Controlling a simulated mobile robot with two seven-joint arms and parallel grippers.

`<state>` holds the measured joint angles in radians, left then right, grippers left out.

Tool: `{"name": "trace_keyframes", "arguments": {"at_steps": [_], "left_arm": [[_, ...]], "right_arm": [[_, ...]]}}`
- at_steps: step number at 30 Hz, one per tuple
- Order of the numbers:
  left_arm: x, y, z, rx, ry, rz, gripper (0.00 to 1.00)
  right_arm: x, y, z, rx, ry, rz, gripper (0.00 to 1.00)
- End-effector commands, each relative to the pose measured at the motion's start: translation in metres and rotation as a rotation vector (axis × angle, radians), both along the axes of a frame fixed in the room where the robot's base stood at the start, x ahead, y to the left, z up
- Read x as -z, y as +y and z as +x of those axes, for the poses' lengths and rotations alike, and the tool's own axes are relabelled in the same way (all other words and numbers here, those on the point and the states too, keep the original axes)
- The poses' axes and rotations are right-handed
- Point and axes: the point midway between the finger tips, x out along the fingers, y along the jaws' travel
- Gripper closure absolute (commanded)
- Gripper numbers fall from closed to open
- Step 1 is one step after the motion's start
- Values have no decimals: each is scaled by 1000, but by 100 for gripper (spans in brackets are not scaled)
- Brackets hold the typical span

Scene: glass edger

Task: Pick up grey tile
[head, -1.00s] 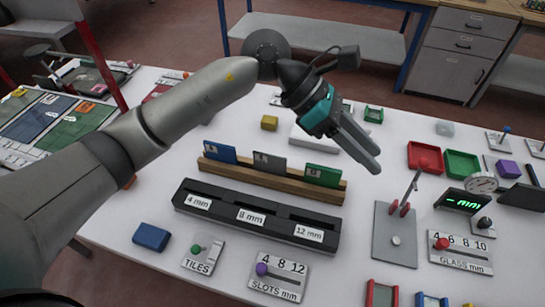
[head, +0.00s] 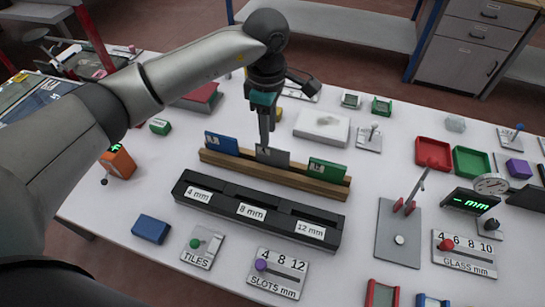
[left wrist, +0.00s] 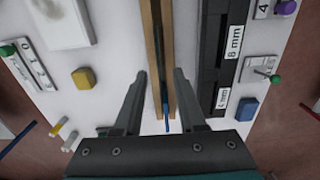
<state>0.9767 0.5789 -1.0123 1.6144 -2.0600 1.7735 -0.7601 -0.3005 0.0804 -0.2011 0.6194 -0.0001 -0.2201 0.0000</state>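The grey tile (head: 273,157) stands upright in the wooden rack (head: 230,164), between the blue tile (head: 221,143) and the green tile (head: 326,172). My left gripper (head: 267,142) points down just above the grey tile, its fingertips near the tile's top edge. In the left wrist view my left gripper (left wrist: 160,84) is open, with a finger on either side of the rack (left wrist: 148,45). The tiles show there edge-on as thin strips, the blue one (left wrist: 167,125) nearest. Nothing is held. My right gripper is not in view.
A black slotted block (head: 188,192) marked 4, 8 and 12 mm stands in front of the rack. A blue block (head: 151,229) and the TILES lever panel (head: 202,246) lie nearer. A yellow block (left wrist: 84,78) and a white slab (head: 322,128) sit behind the rack.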

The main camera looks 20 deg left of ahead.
Motion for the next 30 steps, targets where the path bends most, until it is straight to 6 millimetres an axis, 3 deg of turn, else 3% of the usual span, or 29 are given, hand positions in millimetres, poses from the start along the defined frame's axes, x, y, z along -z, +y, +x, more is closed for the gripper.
{"name": "trace_keyframes", "arguments": {"at_steps": [8,16,25,30], "left_arm": [[22,-3,0,0,2,-1,60],[60,-9,0,-1,2,-2,60],[66,-9,1,0,-1,-1,60],[66,-9,1,0,-1,-1,77]], "right_arm": [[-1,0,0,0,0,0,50],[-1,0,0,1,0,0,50],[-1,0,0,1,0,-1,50],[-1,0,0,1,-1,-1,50]]}}
